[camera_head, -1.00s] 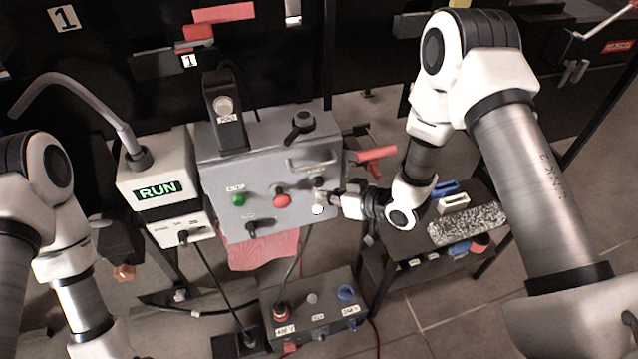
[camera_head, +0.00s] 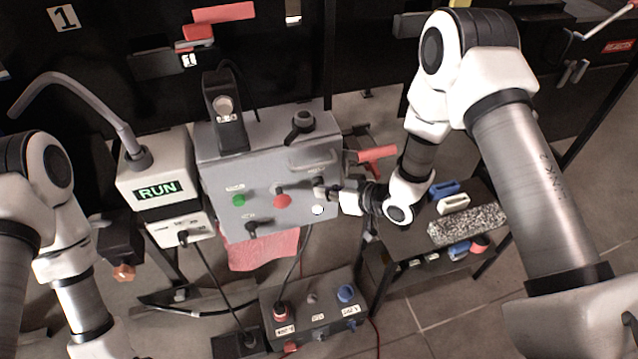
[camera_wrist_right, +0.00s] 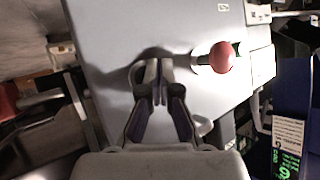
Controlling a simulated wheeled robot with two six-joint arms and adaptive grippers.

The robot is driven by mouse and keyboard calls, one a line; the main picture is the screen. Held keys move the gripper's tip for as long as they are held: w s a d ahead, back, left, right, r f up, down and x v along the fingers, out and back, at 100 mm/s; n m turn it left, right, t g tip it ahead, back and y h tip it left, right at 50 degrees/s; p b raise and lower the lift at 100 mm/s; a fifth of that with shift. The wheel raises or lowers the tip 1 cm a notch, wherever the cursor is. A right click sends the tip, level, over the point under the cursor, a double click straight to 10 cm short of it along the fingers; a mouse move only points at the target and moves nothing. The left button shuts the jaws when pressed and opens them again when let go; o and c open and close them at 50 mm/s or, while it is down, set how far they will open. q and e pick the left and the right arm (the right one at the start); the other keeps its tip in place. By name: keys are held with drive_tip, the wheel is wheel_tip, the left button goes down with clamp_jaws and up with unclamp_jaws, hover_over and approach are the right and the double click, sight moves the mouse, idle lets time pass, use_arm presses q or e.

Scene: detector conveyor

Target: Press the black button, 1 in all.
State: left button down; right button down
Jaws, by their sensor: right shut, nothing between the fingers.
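A grey control box (camera_head: 215,165) carries a green button (camera_head: 239,200), a red button (camera_head: 282,202) and a white button (camera_head: 317,210). A small dark knob-like part (camera_head: 319,181), perhaps the black button, shows at the box's right side, just above my right fingertips. My right gripper (camera_head: 326,191) is shut and empty, its tips at the box's front; contact cannot be told. In the right wrist view the closed fingers (camera_wrist_right: 158,82) point at the grey panel, left of the red button (camera_wrist_right: 222,57), and hide what lies behind them. My left gripper is out of view.
A RUN display box (camera_head: 155,170) stands left. A smaller dark control box (camera_head: 312,325) lies below, and a cart (camera_head: 400,238) stands right.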

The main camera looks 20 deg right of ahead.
drive_tip(key=shift+w, duration=0.4)
idle(0.3)
drive_tip(key=shift+s, duration=0.95)
drive_tip(key=s, duration=0.5)
drive_tip(key=shift+d+p, duration=0.1)
drive_tip(key=shift+p, duration=0.2)
